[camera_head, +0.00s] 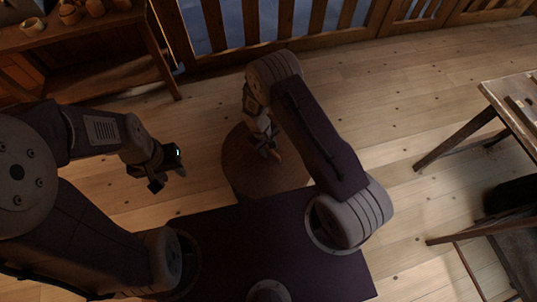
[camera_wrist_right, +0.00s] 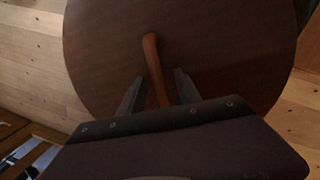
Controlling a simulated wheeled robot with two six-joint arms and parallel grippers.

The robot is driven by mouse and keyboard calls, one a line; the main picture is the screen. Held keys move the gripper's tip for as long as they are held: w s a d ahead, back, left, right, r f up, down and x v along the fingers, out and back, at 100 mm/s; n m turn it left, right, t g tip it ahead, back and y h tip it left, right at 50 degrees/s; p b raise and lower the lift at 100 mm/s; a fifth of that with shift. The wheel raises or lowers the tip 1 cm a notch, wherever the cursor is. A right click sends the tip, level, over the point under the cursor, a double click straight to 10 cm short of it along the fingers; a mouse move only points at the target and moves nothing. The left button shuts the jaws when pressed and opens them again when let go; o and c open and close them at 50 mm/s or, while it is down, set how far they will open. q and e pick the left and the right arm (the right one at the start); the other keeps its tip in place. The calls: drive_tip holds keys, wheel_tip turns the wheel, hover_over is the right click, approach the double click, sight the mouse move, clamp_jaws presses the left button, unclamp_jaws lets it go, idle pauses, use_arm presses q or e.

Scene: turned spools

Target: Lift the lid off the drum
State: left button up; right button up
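The drum's round dark brown lid (camera_head: 236,160) is in the middle of the head view, and it fills much of the right wrist view (camera_wrist_right: 95,45). A curved wooden handle (camera_wrist_right: 152,60) runs across the lid. My right gripper (camera_wrist_right: 157,85) is over the lid, its fingers apart on either side of the handle, with a gap showing on both sides. In the head view my right gripper (camera_head: 267,150) partly covers the lid and handle. The drum's body is mostly hidden beneath the lid. My left gripper (camera_head: 169,180) is left of the drum, apparently open and empty.
A wooden shelf (camera_head: 95,38) with several turned pieces stands at the upper left. A wooden railing (camera_head: 290,35) runs along the back. A wooden table (camera_head: 515,105) is at the right. The plank floor (camera_head: 400,110) between the drum and this table is clear.

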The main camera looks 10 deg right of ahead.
drive_tip(key=shift+f, duration=0.25)
clamp_jaws()
drive_tip(key=shift+r, duration=0.1)
idle(1.2)
